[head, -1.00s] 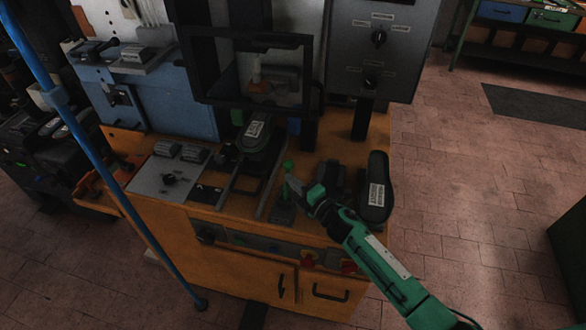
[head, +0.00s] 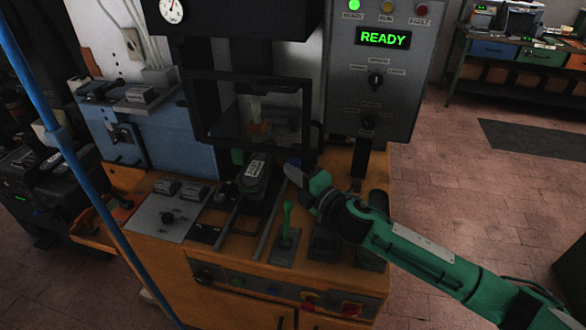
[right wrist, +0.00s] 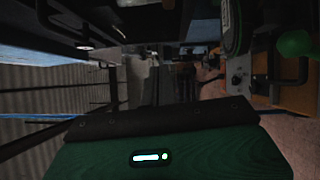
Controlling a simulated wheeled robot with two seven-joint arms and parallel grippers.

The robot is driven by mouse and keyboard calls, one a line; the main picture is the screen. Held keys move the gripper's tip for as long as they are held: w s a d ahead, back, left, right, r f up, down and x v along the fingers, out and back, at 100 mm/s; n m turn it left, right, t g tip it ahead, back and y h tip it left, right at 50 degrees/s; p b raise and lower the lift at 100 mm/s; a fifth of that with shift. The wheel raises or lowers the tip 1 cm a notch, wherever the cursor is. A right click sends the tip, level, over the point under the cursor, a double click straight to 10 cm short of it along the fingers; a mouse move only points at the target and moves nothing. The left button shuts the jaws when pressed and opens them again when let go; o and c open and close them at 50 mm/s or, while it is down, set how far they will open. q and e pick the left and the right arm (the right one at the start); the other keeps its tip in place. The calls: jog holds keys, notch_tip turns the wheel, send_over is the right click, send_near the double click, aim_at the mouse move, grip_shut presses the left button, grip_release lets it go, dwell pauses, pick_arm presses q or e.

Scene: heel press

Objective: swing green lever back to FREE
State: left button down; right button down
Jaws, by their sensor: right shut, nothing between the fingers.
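The green lever (head: 286,222) stands nearly upright on its small grey base plate (head: 284,247), on the front part of the orange bench. Its round knob shows at the right edge of the right wrist view (right wrist: 297,43). My right gripper (head: 289,174) is shut and empty. In the head view its tip appears above and beyond the knob, with a gap between them. No FREE marking is readable. My left gripper is not in view.
The press window frame (head: 250,142) stands behind the lever, near my right gripper. The control box (head: 375,75) reads READY with a green lamp lit. A labelled green-dark piece (head: 255,172) lies left of the lever. A blue pole (head: 75,150) crosses the left side.

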jog(key=shift+r, duration=0.75)
jog(key=shift+f, duration=0.1)
